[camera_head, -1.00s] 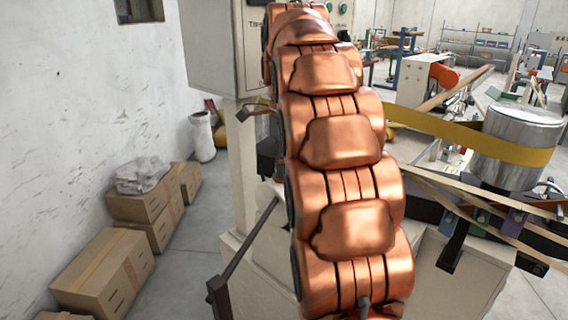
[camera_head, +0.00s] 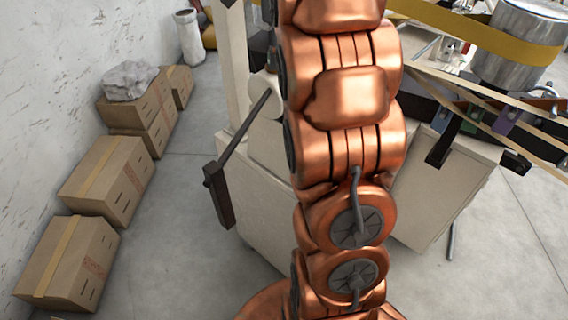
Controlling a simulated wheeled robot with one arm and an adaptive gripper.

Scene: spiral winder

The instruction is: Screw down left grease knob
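No grease knob can be made out in this view. My copper-coloured arm runs up the middle of the picture and hides part of the machine behind it. My gripper is not in the frame. The machine's cream cabinet (camera_head: 273,217) shows on both sides of my arm. A dark lever with a block-shaped handle (camera_head: 219,194) sticks out from the machine to the left of my arm. A metal drum (camera_head: 514,52) with a yellow belt (camera_head: 478,32) around it stands at the upper right.
Several cardboard boxes (camera_head: 106,179) line the white wall on the left, one with a grey plastic bundle (camera_head: 129,80) on top. Dark bars and tan strips (camera_head: 470,86) reach out at the right. Grey floor (camera_head: 172,229) is clear between the boxes and the machine.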

